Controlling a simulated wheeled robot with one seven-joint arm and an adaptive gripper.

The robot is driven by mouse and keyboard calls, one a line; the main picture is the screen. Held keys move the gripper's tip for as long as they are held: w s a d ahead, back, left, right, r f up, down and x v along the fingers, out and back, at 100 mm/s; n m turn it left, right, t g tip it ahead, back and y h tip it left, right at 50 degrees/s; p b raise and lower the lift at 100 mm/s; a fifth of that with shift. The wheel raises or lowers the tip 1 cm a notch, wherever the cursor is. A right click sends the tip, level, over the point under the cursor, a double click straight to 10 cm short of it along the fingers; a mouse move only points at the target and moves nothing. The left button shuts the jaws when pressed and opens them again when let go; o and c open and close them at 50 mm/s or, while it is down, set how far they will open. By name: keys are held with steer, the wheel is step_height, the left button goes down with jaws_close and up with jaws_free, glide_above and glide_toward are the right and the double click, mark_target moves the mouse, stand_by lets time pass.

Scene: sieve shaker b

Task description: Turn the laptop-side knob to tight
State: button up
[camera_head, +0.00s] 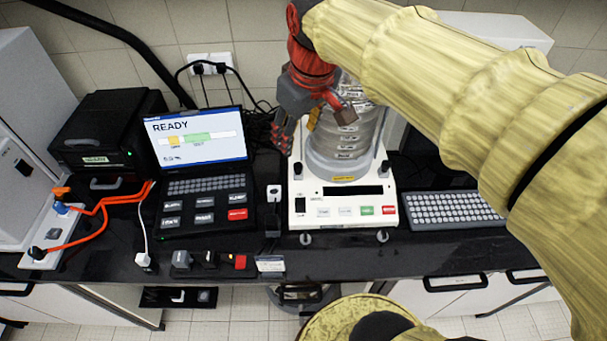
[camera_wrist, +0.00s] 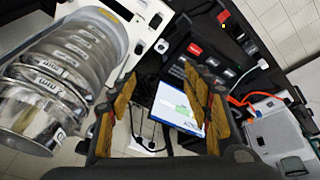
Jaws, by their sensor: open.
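The sieve shaker (camera_head: 345,205) has a white base with a stack of metal sieves on it. The laptop-side knob (camera_head: 298,169) is a small dark knob at the left of the base, beside the stack. A dark knob also shows on the base in the wrist view (camera_wrist: 139,48). My gripper (camera_head: 313,130) is open and empty, above the laptop-side knob and in front of the sieves. Its fingers are apart in the wrist view (camera_wrist: 163,95), with the laptop between them in the picture. The gripper hides part of the stack. I cannot read the knob's angle.
The laptop (camera_head: 200,165) stands open at the left, showing READY. A second dark knob (camera_head: 384,168) is at the base's right. A keyboard (camera_head: 452,208) lies further right.

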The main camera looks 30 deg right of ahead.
steer(key=s+a+f+m+b, duration=0.1)
steer(key=s+f+b, duration=0.1)
steer(key=s+f, duration=0.3)
steer(key=shift+a+f+t, duration=0.25)
steer(key=shift+a+t, duration=0.05)
steer(key=shift+t, duration=0.1)
steer(key=shift+m, duration=0.3)
steer(key=s+a+f+m+t+b, duration=0.1)
steer(key=s+f+b, duration=0.3)
steer(key=s+f, duration=0.3)
step_height(320, 180, down, 3)
steer(key=shift+a+r+m, duration=0.1)
steer(key=shift+a+m, duration=0.2)
stand_by(0.5)
